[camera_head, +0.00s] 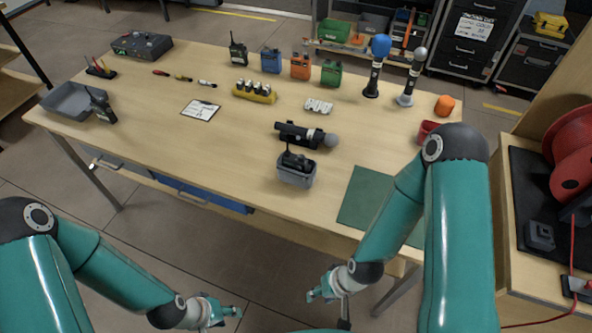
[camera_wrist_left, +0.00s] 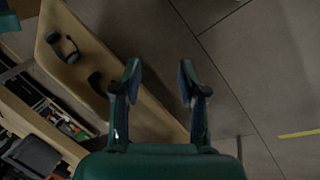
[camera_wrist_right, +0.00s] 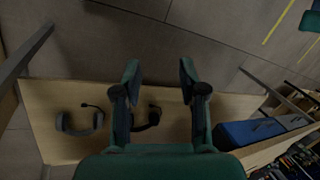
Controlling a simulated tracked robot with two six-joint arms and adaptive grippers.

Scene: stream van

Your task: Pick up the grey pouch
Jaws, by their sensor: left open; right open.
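A grey pouch (camera_head: 296,176) stands near the front edge of the table, right of the middle, with a black radio (camera_head: 293,157) showing in its top. My left gripper (camera_head: 230,312) is low in front of the table, left of the pouch and well apart from it. It is open and empty in the left wrist view (camera_wrist_left: 158,80). My right gripper (camera_head: 318,293) is also low in front of the table, nearer the pouch but not touching it. It is open and empty in the right wrist view (camera_wrist_right: 158,80). Neither wrist view shows the pouch.
A black microphone (camera_head: 300,134) lies just behind the pouch. A green mat (camera_head: 365,195) lies to its right, partly behind my right arm. Blue (camera_head: 271,61), orange (camera_head: 300,67) and green (camera_head: 331,73) pouches stand at the back. A grey tray (camera_head: 62,101) is at left.

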